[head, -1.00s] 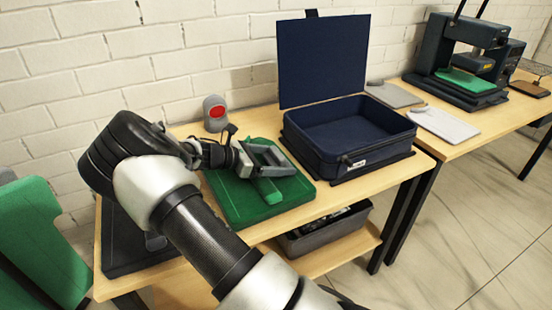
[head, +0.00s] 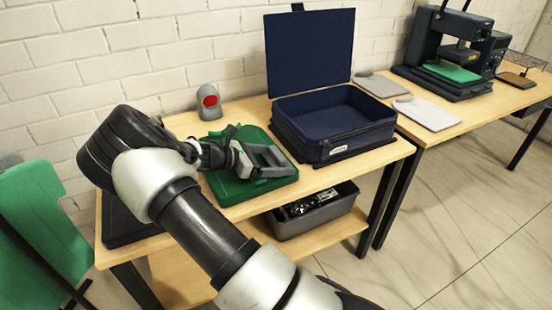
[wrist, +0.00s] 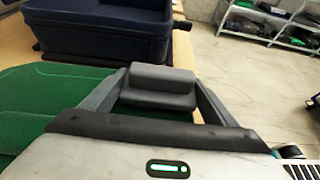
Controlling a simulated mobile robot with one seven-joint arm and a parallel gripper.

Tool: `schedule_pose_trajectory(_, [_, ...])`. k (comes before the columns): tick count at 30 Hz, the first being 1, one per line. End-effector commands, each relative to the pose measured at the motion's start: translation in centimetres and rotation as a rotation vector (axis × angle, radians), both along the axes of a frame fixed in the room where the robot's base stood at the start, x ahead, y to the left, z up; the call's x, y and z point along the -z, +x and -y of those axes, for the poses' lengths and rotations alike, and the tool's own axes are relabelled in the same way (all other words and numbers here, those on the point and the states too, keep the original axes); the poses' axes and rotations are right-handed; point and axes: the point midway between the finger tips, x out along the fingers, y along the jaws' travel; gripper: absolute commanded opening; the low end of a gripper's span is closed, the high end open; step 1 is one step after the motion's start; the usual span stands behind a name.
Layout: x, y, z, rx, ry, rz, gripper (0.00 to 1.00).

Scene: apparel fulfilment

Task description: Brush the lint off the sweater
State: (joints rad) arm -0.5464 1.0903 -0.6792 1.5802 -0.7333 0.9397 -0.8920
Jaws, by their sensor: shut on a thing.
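The green sweater (head: 228,188) lies folded flat on the near table, left of the navy case. It also fills the left side of the wrist view (wrist: 45,95). My gripper (head: 272,171) is low over the sweater's right part. In the wrist view its two fingers come in from the sides onto a short grey block (wrist: 160,85), which looks like the lint brush. My gripper is shut on it. The block's underside is hidden, so I cannot tell whether it touches the cloth. My arm covers part of the sweater's left side. I cannot make out any lint.
An open navy case (head: 330,125) stands close right of the sweater, its lid upright. A grey device with a red button (head: 209,101) stands behind. A grey bin (head: 315,212) sits on the shelf below. A press machine (head: 455,55) stands on the far right table.

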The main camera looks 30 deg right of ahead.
Motion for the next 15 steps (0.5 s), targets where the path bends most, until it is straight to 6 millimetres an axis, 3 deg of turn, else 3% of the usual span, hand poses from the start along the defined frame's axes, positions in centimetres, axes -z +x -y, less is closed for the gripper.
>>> schedule_pose_trajectory(3, [-2.5, -0.1, 0.1, 0.004, 0.002, 0.003, 0.54])
schedule_pose_trajectory(15, [-5.9, -0.3, 0.5, 0.009, 0.0, 0.0, 0.54])
